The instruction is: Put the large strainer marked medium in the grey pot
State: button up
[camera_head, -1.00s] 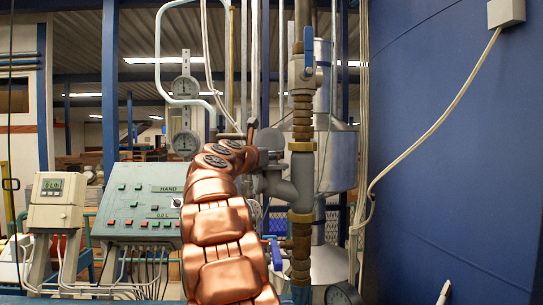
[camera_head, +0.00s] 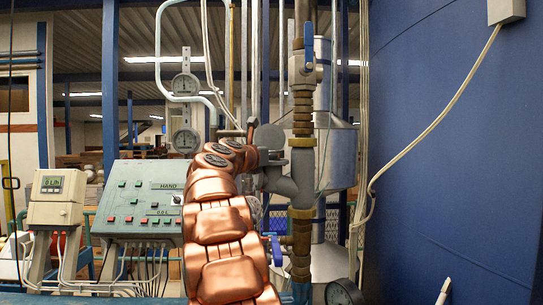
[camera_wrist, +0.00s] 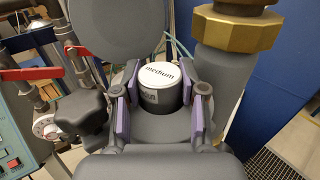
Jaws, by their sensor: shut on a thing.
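The strainer (camera_wrist: 161,88) is a short grey cylinder with a white top marked "medium", seen in the wrist view. My gripper (camera_wrist: 157,92) is shut on it, with a purple pad on each side. The strainer's lower end is hidden. In the wrist view a large grey round disc (camera_wrist: 115,27), which looks like a lid, stands just beyond the strainer. It also shows in the head view (camera_head: 269,137), by the grey pipe fitting (camera_head: 297,180). I cannot clearly make out the grey pot's opening.
A brass nut (camera_wrist: 236,30) and grey pipe stand close to the right of my gripper. Red handles (camera_wrist: 32,74) and a dark knob (camera_wrist: 80,112) lie to the left. A control panel (camera_head: 140,203) stands left of my arm, a blue wall (camera_head: 455,150) at the right.

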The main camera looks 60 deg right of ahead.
jog(key=shift+f+b, duration=0.35)
jog(key=shift+f, duration=0.1)
